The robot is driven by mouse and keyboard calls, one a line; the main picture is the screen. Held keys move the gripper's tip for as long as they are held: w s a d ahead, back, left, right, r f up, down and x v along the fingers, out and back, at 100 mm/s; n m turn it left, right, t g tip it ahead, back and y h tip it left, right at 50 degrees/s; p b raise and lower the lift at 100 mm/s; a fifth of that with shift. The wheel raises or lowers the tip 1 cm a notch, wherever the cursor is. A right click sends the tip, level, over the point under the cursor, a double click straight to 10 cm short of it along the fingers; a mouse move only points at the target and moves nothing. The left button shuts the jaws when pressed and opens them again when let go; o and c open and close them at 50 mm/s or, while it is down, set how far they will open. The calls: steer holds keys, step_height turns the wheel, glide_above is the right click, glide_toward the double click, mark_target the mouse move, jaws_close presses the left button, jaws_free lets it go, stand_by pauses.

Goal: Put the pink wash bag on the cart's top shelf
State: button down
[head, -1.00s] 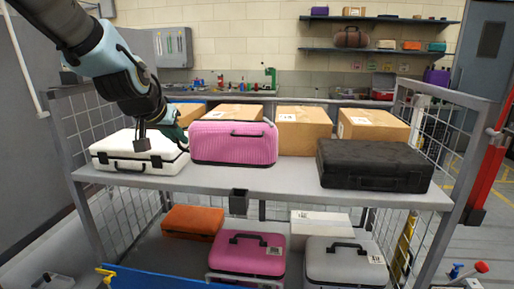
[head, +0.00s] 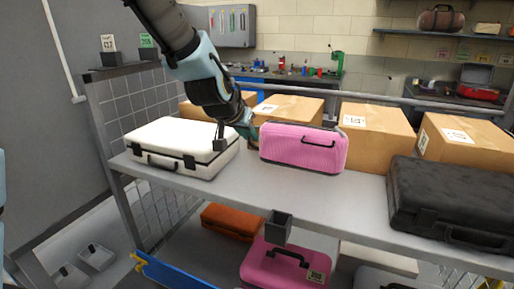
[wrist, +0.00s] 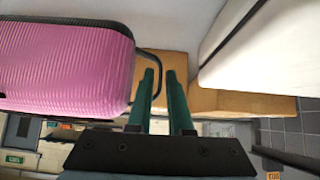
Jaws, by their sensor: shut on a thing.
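The pink wash bag (head: 302,149), ribbed with dark trim and handle, is upright on the cart's top shelf (head: 245,188), between a white case and a black case. Its base appears to touch the shelf. In the wrist view the wash bag (wrist: 65,65) fills the upper left, with a dark loop handle on its near side. My gripper (head: 246,130) is at the bag's left end. In the wrist view its green fingers (wrist: 163,80) are close together at that loop, shut on it. The exact grip is partly hidden.
The white case (head: 180,145) stands close left of my gripper. The black case (head: 450,195) is at the right, and cardboard boxes (head: 376,137) line the back. Bare shelf lies in front of the bag. The lower shelf holds an orange case (head: 232,220) and a darker pink case (head: 265,270).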

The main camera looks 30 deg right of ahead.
steer(key=shift+f+p, duration=0.4)
steer(key=shift+f, duration=1.8)
steer(key=c, duration=0.8)
jaws_free()
steer(key=shift+c, duration=0.2)
steer(key=p+v, duration=0.2)
steer(key=v, duration=1)
